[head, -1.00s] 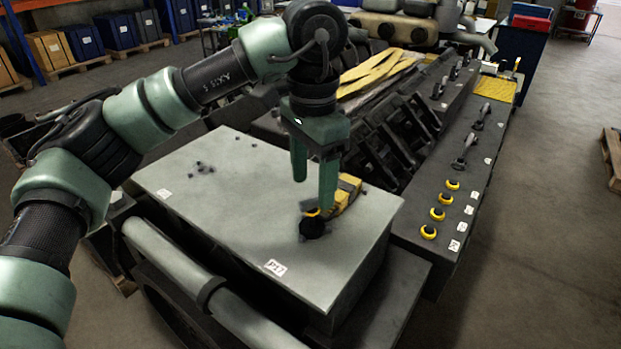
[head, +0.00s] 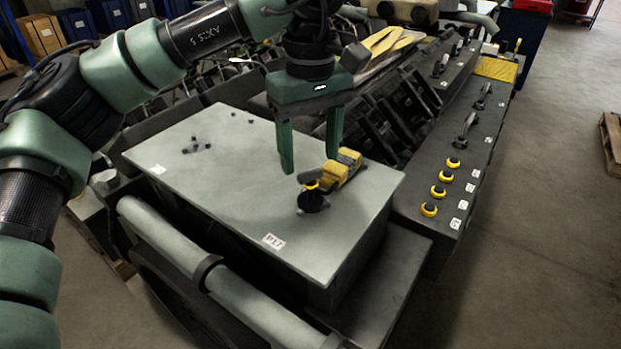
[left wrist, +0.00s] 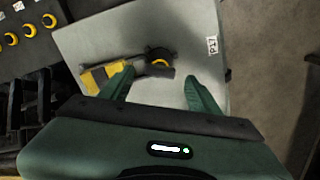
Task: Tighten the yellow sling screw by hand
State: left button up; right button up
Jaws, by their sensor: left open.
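A black knob with a yellow ring (head: 312,197) stands on the grey cover plate (head: 240,200) near its front right; I take it for the yellow sling screw. It also shows in the left wrist view (left wrist: 160,59). A yellow and black block-like piece (head: 343,168) lies right beside it, seeming to touch it. My left gripper (head: 311,163) is open and empty, its fingers pointing down above and just behind the knob. In the left wrist view the fingertips (left wrist: 160,76) frame the knob from both sides, apart from it. My right gripper is out of view.
Several yellow-ringed knobs (head: 438,191) line the dark rail on the right, with black handles (head: 467,130) farther back. Small dark bolts (head: 197,146) lie on the plate's far left. Yellow straps (head: 390,45) lie behind. A thick grey pipe (head: 165,238) runs along the front.

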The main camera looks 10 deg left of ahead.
aim_at(311, 172)
pick_arm(q)
jog(key=n+b, duration=0.1)
jog(key=n, duration=0.2)
jog(key=shift+f+n, duration=0.15)
jog(key=shift+n, duration=0.15)
jog(key=n+b, duration=0.3)
jog(key=n, duration=0.2)
jog(key=shift+f, duration=0.1)
jog(key=shift+n, duration=1)
jog(key=n+b, duration=0.1)
jog(key=n, duration=0.5)
jog(key=shift+f+n+b, duration=0.2)
jog(key=shift+n+b, duration=0.35)
jog(key=shift+n, duration=0.25)
notch_tip(311, 172, down, 3)
jog(key=shift+r+b, duration=0.1)
jog(key=shift+b, duration=0.85)
jog(key=shift+f+b, duration=0.4)
jog(key=shift+f, duration=0.25)
